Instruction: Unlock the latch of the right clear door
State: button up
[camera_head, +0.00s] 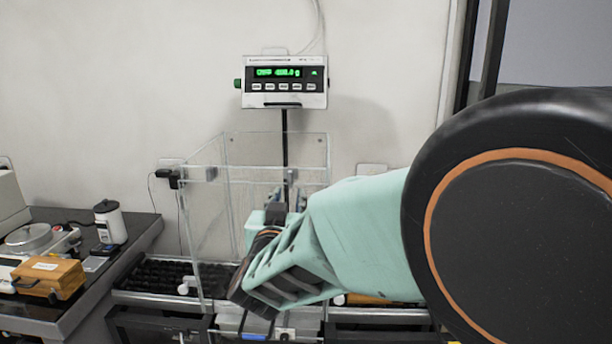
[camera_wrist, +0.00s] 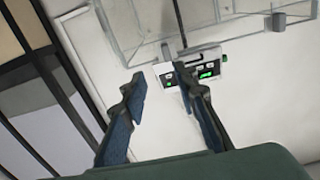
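A clear-walled box (camera_head: 232,150) stands around the dark post below the display, with its left side open to view. Its right side and lower front are largely hidden behind my arm in the head view. In the wrist view, clear panel edges (camera_wrist: 120,45) cross the top, with a grey block (camera_wrist: 278,22) at upper right and a small grey piece (camera_wrist: 165,51) just beyond the fingertips. My gripper (camera_wrist: 163,88) is open, with nothing between its fingers. I cannot tell which piece is the latch.
The display (camera_head: 284,82) with green digits is on the post against the wall. A dark roller surface (camera_head: 150,275) lies beside the clear box.

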aim_at(290, 177)
jog(key=w, duration=0.3)
jog(key=w+p, duration=0.1)
jog(key=w, duration=0.3)
jog(key=w+p, duration=0.1)
jog(key=w, duration=0.2)
jog(key=shift+w+a+r, duration=0.1)
jog(key=shift+w+a, duration=0.1)
jog(key=shift+a, duration=0.15)
grip_shut()
